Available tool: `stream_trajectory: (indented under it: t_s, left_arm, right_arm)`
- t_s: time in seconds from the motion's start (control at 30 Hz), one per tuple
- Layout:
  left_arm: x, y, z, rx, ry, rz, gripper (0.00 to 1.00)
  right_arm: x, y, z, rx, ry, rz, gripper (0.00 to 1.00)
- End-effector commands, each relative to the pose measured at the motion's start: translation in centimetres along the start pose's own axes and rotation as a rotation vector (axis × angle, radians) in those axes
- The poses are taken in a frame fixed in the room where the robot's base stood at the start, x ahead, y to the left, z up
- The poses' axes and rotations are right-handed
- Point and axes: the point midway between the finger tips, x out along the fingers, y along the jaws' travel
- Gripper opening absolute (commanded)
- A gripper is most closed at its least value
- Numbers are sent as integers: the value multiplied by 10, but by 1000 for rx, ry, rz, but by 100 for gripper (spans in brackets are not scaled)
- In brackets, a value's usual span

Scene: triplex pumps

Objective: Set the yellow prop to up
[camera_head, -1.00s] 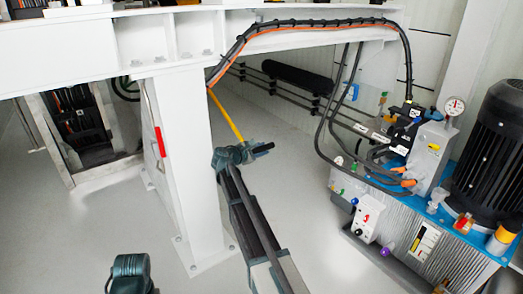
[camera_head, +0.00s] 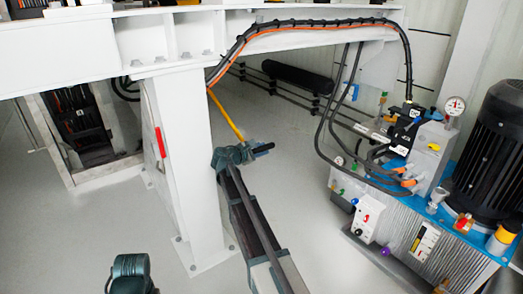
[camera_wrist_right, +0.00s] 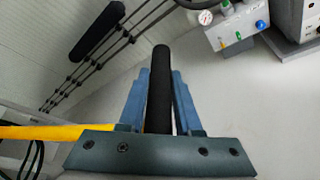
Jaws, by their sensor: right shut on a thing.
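The yellow prop (camera_head: 226,114) is a slanted yellow bar that runs from under the white beam down to the right, toward my right gripper. It also shows at the left edge of the right wrist view (camera_wrist_right: 40,132), where it runs behind the gripper's body. My right gripper (camera_head: 258,146) is shut on a black cylindrical grip. In the right wrist view, the two blue fingers (camera_wrist_right: 160,100) lie on either side of this black grip (camera_wrist_right: 159,85), which sticks out past them. The joint between grip and yellow bar is hidden.
A white post (camera_head: 188,160) stands just left of my right arm, under a white beam (camera_head: 90,45). A hydraulic unit (camera_head: 420,190) with hoses, gauge and black motor stands at the right. Dark pipes (camera_head: 290,90) run along the back wall. The floor between is clear.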

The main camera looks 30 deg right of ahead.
Motion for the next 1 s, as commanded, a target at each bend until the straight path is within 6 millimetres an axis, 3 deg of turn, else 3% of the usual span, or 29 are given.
stream_trajectory:
  t_s: [0.27,1.0]
  left_arm:
    - [-34,-3,2,0,0,0,50]
    - [-214,-22,12,9,-8,-5,50]
  right_arm:
    - [-12,13,28,-42,0,-19,0]
    - [-68,102,164,-336,-1,-140,0]
